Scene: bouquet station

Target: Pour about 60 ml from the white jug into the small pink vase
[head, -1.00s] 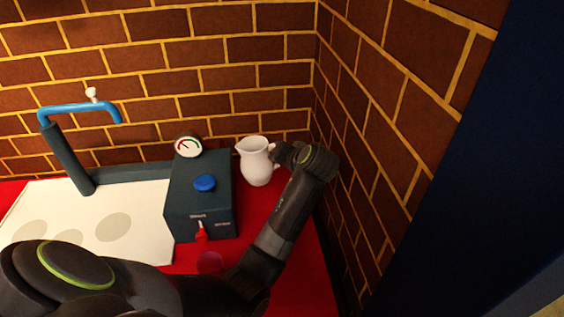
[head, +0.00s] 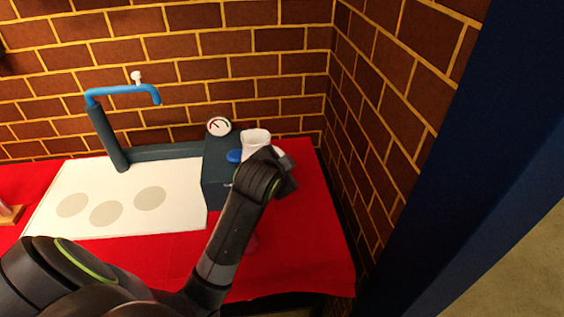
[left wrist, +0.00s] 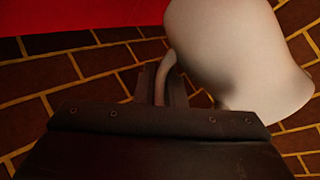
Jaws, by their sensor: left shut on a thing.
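The white jug (head: 255,138) is up in front of the dark box, with its rim toward the top and its lower part hidden by my arm. It fills the upper right of the left wrist view (left wrist: 235,50), which shows the table at the top. My left gripper (left wrist: 165,84) is shut on the jug's handle (left wrist: 167,68); in the head view the wrist hides most of the grip. A small pinkish see-through shape (head: 251,244), probably the small pink vase, stands on the red cloth, mostly hidden behind my left forearm. My right gripper is not in view.
The dark box (head: 215,185) with a blue knob (head: 234,156) and a gauge (head: 218,126) stands behind my arm. A white board (head: 125,220) and a blue tap (head: 125,90) are at left. Brick walls close off the back and right. Red cloth (head: 310,230) is clear at right.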

